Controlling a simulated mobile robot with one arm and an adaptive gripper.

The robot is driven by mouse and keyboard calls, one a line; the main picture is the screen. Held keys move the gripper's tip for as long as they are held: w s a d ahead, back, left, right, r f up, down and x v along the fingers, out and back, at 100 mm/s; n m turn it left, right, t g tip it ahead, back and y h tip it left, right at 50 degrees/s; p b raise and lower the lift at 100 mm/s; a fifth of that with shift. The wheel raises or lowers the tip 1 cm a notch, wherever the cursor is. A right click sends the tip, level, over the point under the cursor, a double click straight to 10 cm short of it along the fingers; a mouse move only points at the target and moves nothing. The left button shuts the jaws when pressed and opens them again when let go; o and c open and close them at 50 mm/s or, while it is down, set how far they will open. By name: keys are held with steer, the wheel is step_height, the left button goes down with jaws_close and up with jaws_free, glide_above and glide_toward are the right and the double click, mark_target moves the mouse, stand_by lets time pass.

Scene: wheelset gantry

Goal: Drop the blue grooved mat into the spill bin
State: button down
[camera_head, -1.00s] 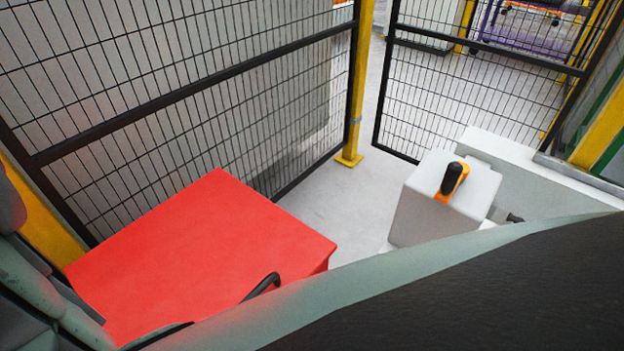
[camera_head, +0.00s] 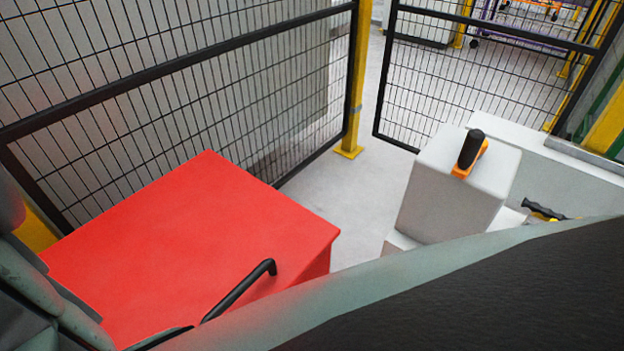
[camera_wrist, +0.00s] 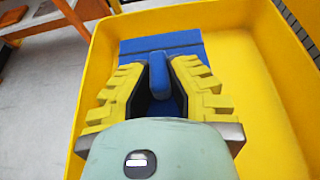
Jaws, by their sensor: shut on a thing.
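In the wrist view my gripper (camera_wrist: 158,68) has its two yellow stepped fingers on either side of a raised blue rib. The rib belongs to the blue mat (camera_wrist: 188,43), whose flat part shows past the fingertips. The gripper is shut on it. Both are over the inside of a yellow container (camera_wrist: 245,62). I cannot tell whether the mat touches its floor, nor whether this container is the spill bin. In the head view the gripper and mat are not visible.
A red box (camera_head: 190,235) with a black handle (camera_head: 240,290) stands at left, before a mesh fence (camera_head: 180,85). A light grey block (camera_head: 450,190) bears an orange-and-black tool (camera_head: 471,150). Another black-handled tool (camera_head: 543,210) lies at right. Bare floor (camera_head: 355,205) lies between.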

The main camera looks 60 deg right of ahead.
steer(key=shift+f, duration=0.1)
steer(key=c, duration=1)
jaws_free()
steer(key=v, duration=1.2)
